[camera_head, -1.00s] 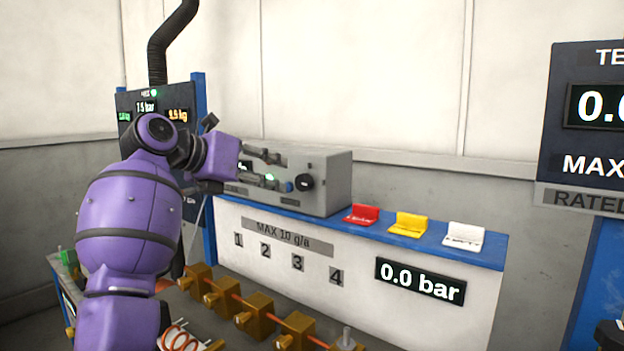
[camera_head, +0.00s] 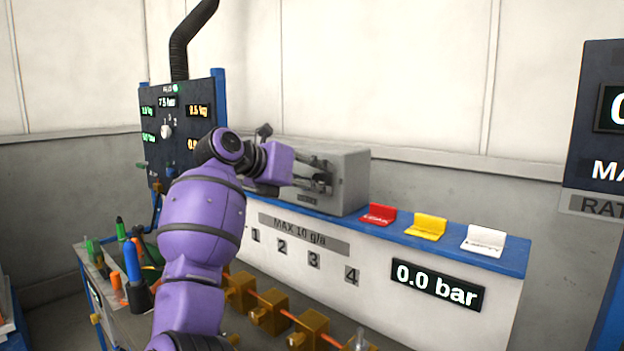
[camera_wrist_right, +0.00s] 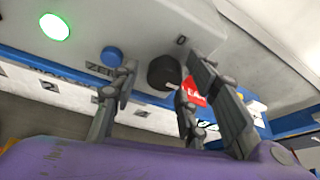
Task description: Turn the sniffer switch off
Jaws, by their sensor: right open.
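The grey sniffer box (camera_head: 345,165) stands on the blue shelf top. Its switch, a round black knob (camera_wrist_right: 164,72), shows in the wrist view near a printed "0". In the head view my right gripper (camera_head: 316,178) is in front of the box's right part and hides the knob. A blue button (camera_wrist_right: 112,56) and a lit green lamp (camera_wrist_right: 55,27) are left of the knob. My left gripper is not in view.
Red (camera_head: 379,215), yellow (camera_head: 426,226) and white (camera_head: 484,240) tags stand on the shelf right of the box. A dark gauge panel (camera_head: 185,120) stands behind my arm on the left. Brass fittings (camera_head: 270,314) lie below the shelf front.

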